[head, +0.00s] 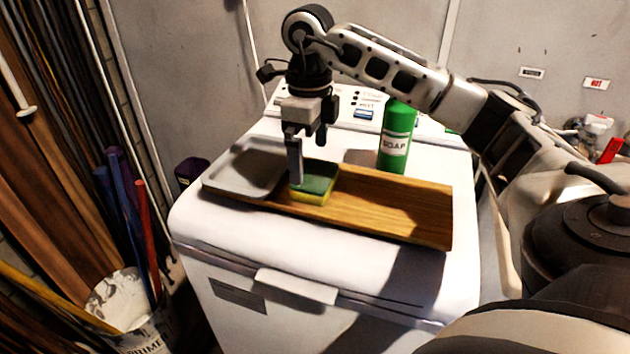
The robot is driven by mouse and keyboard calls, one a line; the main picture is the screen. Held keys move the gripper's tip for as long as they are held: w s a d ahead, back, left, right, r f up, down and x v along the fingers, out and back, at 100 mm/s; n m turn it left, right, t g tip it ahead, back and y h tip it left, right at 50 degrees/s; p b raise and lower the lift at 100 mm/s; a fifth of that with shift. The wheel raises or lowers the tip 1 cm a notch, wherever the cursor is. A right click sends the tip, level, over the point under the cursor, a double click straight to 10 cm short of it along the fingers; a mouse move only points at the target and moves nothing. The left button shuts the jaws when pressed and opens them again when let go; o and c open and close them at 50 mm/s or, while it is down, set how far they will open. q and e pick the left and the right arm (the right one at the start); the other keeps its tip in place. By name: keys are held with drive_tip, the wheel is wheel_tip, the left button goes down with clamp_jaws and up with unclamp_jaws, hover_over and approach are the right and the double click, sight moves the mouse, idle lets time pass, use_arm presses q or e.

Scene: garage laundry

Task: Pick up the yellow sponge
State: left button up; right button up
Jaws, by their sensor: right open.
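The yellow sponge (311,198) has a green top and lies on a wooden tray (400,211) on top of the white washing machine. My right gripper (307,160) points down from above, just over the sponge. It is open; one finger reaches down in front of the sponge's left part, and the other shows higher, to the right. I cannot tell whether a finger touches the sponge. My left gripper is not in view.
A grey dish (244,172) covers the left end of the tray. A green soap bottle (396,136) stands behind the tray, near the control panel (350,104). The white washer top (300,236) is clear in front. A bucket with poles (131,310) stands at lower left.

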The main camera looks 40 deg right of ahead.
sight(309, 173)
wheel_tip(309, 173, down, 3)
drive_tip(key=shift+a+r, duration=0.1)
drive_tip(key=shift+r, duration=0.05)
drive_tip(key=shift+f, duration=0.45)
drive_tip(key=c, duration=0.8)
drive_tip(key=shift+r, duration=0.1)
